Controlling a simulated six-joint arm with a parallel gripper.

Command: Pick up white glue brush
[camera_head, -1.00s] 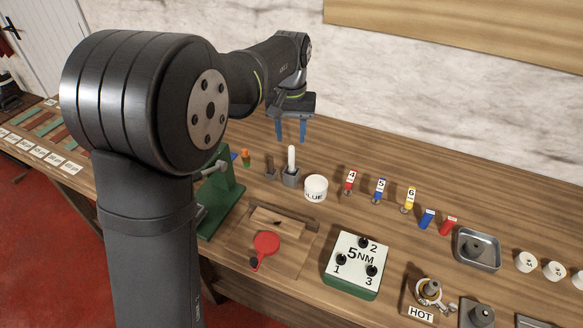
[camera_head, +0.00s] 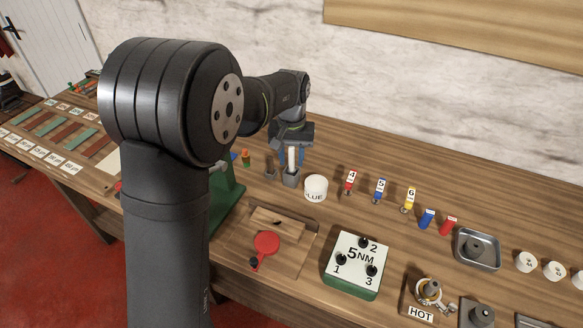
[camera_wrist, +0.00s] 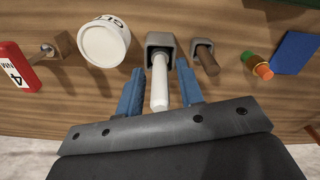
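The white glue brush (camera_head: 292,158) stands upright in a small grey holder (camera_head: 291,178) on the workbench. In the wrist view the white handle (camera_wrist: 160,84) points from its grey holder (camera_wrist: 160,42) towards my gripper. My gripper (camera_wrist: 160,88) is open, with one blue finger on each side of the handle and visible gaps between them. In the head view my gripper (camera_head: 292,157) is lowered around the upper part of the brush. The brush's lower end is hidden inside the holder.
A white glue pot (camera_head: 316,188) stands just right of the holder. A brown-handled tool (camera_head: 270,170) in another holder and an orange-and-green piece (camera_head: 246,158) stand to the left. Numbered drivers (camera_head: 350,181) stand further right. The bench behind the brush is clear.

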